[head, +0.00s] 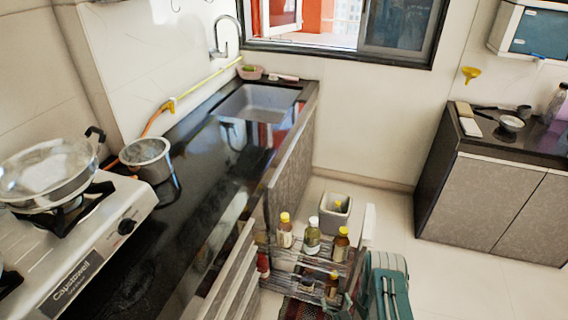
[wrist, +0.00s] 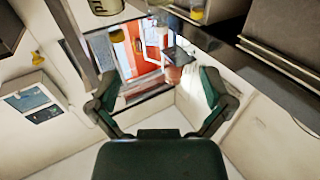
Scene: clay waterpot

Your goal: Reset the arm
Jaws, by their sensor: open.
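My gripper (wrist: 160,88) shows in the wrist view with its two dark green fingers spread wide apart. It is open, and nothing is between the fingers. In the head view, a teal part of my arm (head: 388,287) is low at the right of centre, beside the pull-out rack with bottles. The fingers cannot be clearly made out there. No clay waterpot can be made out in either view.
The pull-out rack (head: 290,257) holds several bottles and stands out from the black counter (head: 200,185). A stove (head: 100,215) with a steel pan (head: 48,172) is at left. A second cabinet (head: 490,200) is at right. Open floor (head: 450,285) lies at the lower right.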

